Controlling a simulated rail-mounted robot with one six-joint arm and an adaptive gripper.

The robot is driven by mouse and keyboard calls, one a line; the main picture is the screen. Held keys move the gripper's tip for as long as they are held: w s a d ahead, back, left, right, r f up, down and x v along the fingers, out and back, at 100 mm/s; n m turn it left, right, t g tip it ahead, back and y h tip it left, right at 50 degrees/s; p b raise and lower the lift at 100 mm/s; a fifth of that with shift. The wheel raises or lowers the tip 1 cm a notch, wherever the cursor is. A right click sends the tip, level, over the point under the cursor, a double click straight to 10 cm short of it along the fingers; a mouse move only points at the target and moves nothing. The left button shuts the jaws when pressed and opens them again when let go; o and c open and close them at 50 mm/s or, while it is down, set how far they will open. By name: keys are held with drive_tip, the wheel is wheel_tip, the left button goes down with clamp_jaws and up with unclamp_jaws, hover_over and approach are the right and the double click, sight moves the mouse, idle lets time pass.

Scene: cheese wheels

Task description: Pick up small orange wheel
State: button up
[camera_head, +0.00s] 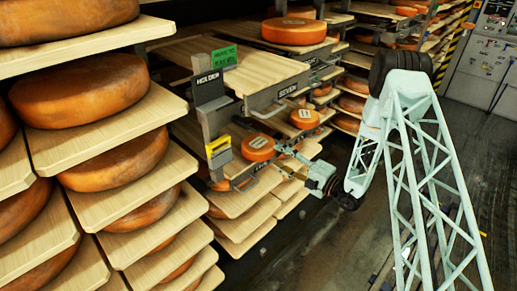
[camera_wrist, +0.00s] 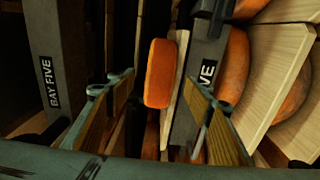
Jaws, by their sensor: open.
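A small orange wheel (camera_head: 258,147) with a pale label sits on a wooden shelf board below the "SEVEN" sign. A second small orange wheel (camera_head: 304,118) sits behind it to the right. My gripper (camera_head: 283,149) is just right of the nearer wheel. In the wrist view, an orange wheel (camera_wrist: 160,73) appears on edge against a pale board, the picture being turned sideways. My gripper (camera_wrist: 160,88) is open, with one finger to each side of that wheel in the picture. I cannot tell whether the fingertips reach past its near edge. No contact shows.
Large orange wheels (camera_head: 80,90) fill the wooden shelves at left. A grey "HOLDER" post (camera_head: 209,88) with a yellow bracket (camera_head: 218,145) stands close left of the nearer small wheel. A grey "BAY FIVE" post (camera_wrist: 45,75) stands left in the wrist view. The floor (camera_head: 320,225) is open.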

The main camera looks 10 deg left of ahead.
sight(273, 153)
drive_tip(key=shift+b+x, duration=0.55)
drive_tip(key=shift+x, duration=1.6)
drive_tip(key=c, duration=1.4)
drive_tip(key=shift+c, duration=0.2)
drive_tip(key=shift+r, duration=0.1)
drive_tip(key=shift+r+p, duration=0.65)
drive_tip(key=shift+r, duration=1)
drive_tip(key=s+d+p, duration=0.1)
drive_tip(key=s+d, duration=0.2)
drive_tip(key=s, duration=0.4)
drive_tip(key=s+d+r+p, duration=0.1)
drive_tip(key=s+d, duration=0.3)
drive_tip(key=s, duration=0.3)
drive_tip(key=shift+d+r+p, duration=0.25)
drive_tip(key=shift+d+p, duration=0.05)
drive_tip(key=shift+d, duration=0.05)
